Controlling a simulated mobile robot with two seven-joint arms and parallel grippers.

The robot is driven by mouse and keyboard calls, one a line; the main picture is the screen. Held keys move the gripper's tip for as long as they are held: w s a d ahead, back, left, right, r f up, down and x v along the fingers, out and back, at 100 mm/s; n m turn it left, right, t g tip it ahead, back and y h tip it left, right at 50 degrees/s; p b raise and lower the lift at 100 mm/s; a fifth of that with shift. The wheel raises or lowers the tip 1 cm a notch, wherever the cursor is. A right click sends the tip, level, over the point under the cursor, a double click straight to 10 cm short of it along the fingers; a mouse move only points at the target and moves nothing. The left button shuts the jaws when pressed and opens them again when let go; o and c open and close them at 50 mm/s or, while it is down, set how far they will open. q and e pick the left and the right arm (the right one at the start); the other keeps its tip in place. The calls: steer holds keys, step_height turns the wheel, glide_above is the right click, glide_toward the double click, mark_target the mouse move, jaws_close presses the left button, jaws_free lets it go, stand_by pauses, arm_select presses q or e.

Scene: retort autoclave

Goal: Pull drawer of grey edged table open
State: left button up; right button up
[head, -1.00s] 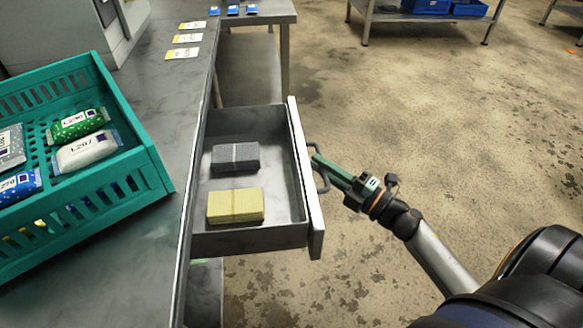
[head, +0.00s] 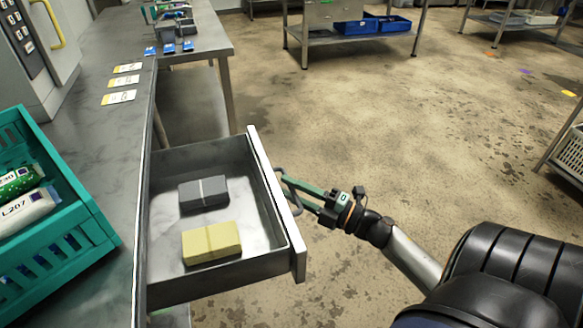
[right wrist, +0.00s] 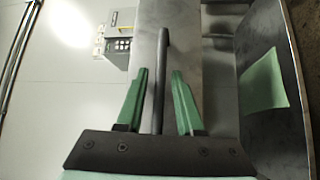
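The drawer (head: 272,262) of the grey-edged table (head: 105,160) stands pulled out, with its inside in plain view. A dark grey block (head: 203,193) and a yellow block (head: 211,242) lie in it. The drawer's handle (head: 286,186) is on its outer front. My right gripper (head: 296,188) is at this handle. In the right wrist view, the handle bar (right wrist: 160,85) stands between the two green fingers, with a small gap on each side, so the gripper is open around it. My left gripper is in no view.
A teal crate (head: 95,228) with packets stands on the table top at left. Labelled cards (head: 123,82) lie farther back. A metal table (head: 350,38) with blue bins stands at the back. The floor (head: 400,130) right of the drawer is clear.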

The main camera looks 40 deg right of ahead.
steer(key=shift+o, duration=0.3)
steer(key=shift+s, duration=0.1)
steer(key=shift+s+d+f, duration=0.1)
steer(key=shift+s+d, duration=0.05)
steer(key=shift+s, duration=0.1)
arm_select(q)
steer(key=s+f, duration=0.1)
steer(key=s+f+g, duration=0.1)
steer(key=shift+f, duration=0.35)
arm_select(e)
steer(key=v, duration=1.1)
steer(key=shift+s, duration=0.35)
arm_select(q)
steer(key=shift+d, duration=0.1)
arm_select(e)
steer(key=shift+d, duration=0.1)
